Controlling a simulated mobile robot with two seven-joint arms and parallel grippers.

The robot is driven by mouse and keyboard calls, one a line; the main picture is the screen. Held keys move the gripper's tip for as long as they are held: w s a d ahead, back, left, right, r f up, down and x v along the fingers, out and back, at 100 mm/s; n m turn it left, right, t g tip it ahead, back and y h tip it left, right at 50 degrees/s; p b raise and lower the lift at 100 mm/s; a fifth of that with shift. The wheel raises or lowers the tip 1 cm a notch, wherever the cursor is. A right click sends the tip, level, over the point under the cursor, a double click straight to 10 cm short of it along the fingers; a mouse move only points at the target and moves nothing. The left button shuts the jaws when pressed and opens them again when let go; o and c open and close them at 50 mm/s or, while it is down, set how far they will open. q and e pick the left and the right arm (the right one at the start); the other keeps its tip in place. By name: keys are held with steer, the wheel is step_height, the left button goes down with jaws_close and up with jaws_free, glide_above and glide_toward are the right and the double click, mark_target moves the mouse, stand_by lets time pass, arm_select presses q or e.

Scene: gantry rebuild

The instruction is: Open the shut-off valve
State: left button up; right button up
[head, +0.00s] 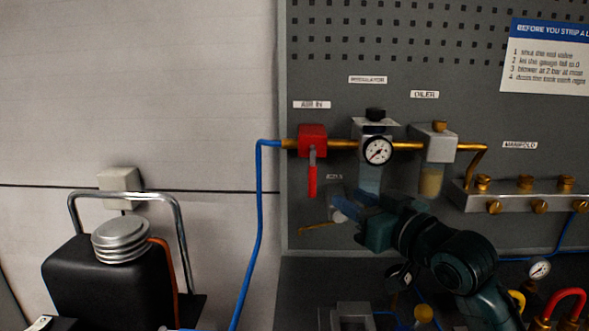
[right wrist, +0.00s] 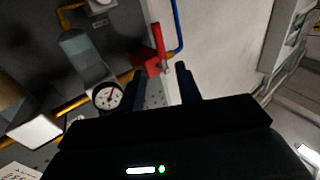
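The shut-off valve has a red body (head: 312,139) on the brass pipe under the AIR IN label. Its red lever (head: 312,178) hangs straight down, across the line of the pipe. In the right wrist view the lever (right wrist: 158,40) points up from the valve body (right wrist: 148,62), just beyond the fingertips. My right gripper (head: 347,204) is below and to the right of the lever, apart from it. In the right wrist view the two fingers (right wrist: 160,78) are spread with nothing between them. I see no left gripper.
Right of the valve are a pressure gauge (head: 378,150), an oiler (head: 436,145) and a manifold (head: 520,198). A blue hose (head: 258,220) runs down on the left. A black tank (head: 105,285) stands at lower left.

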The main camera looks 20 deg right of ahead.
mark_target(315, 179)
steer(key=w+p, duration=0.1)
steer(key=w, duration=0.2)
steer(key=w+a+p, duration=0.1)
steer(key=w, duration=0.7)
steer(key=shift+w+a+r+p, duration=0.1)
steer(key=shift+w+a+p, duration=0.15)
steer(key=shift+a+p, duration=0.15)
steer(key=shift+w, duration=0.6)
arm_select(q)
steer(key=shift+s+a+r+g, duration=0.15)
steer(key=shift+s+a+g, duration=0.1)
steer(key=shift+s+g, duration=0.25)
steer(key=shift+s, duration=0.15)
arm_select(e)
steer(key=shift+c, duration=0.4)
arm_select(q)
steer(key=shift+s, duration=0.2)
arm_select(e)
jaws_close()
